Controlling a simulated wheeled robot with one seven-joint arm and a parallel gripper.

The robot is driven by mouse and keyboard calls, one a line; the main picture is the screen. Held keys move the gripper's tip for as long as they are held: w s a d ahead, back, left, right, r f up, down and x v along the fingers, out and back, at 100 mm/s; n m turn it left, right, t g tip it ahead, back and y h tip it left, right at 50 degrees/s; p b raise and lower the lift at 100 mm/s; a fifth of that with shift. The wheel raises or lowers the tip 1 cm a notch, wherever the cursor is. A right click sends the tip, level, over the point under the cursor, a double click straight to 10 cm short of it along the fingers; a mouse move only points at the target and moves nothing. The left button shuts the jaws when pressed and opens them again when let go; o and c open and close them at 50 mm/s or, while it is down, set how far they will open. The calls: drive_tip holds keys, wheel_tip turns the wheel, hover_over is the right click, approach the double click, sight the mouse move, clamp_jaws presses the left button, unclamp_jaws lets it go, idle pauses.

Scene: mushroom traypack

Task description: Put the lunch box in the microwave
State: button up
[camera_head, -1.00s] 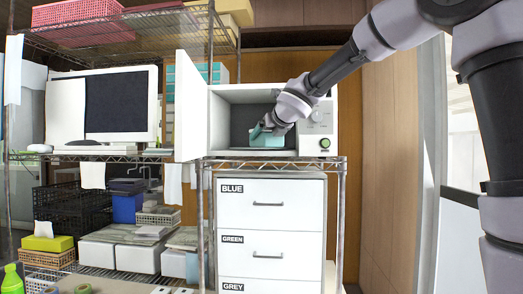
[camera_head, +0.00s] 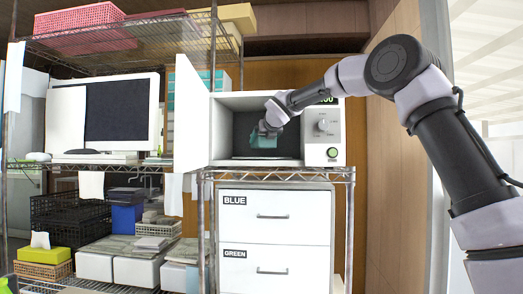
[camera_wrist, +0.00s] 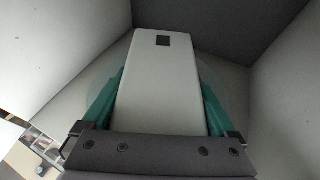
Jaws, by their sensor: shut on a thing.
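The white microwave (camera_head: 323,152) stands on a wire shelf with its door (camera_head: 191,115) swung open to the left. My gripper (camera_head: 264,141) is inside its cavity, above the floor and right of the middle. In the wrist view my gripper's teal fingers (camera_wrist: 158,95) lie along both sides of the pale lunch box (camera_wrist: 158,85) and are shut on it. The box has a small dark square near its far end. A pale round plate edge shows beyond the fingers. In the head view the box is hard to tell from the teal fingers.
Cavity walls (camera_wrist: 270,105) close in around my gripper. Below the microwave is a white drawer cabinet (camera_head: 272,230) labelled BLUE and GREEN. A monitor (camera_head: 108,112) stands on the shelf to the left, beyond the open door. A wooden wall is at the right.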

drive_tip(key=shift+w+a, duration=0.2)
drive_tip(key=shift+w, duration=0.3)
drive_tip(key=shift+w+a, duration=0.2)
drive_tip(key=shift+w, duration=0.25)
drive_tip(key=shift+w+f, duration=0.1)
drive_tip(key=shift+f, duration=1.55)
drive_tip(key=shift+f, duration=0.1)
drive_tip(key=o, duration=1.5)
drive_tip(key=shift+f, duration=0.1)
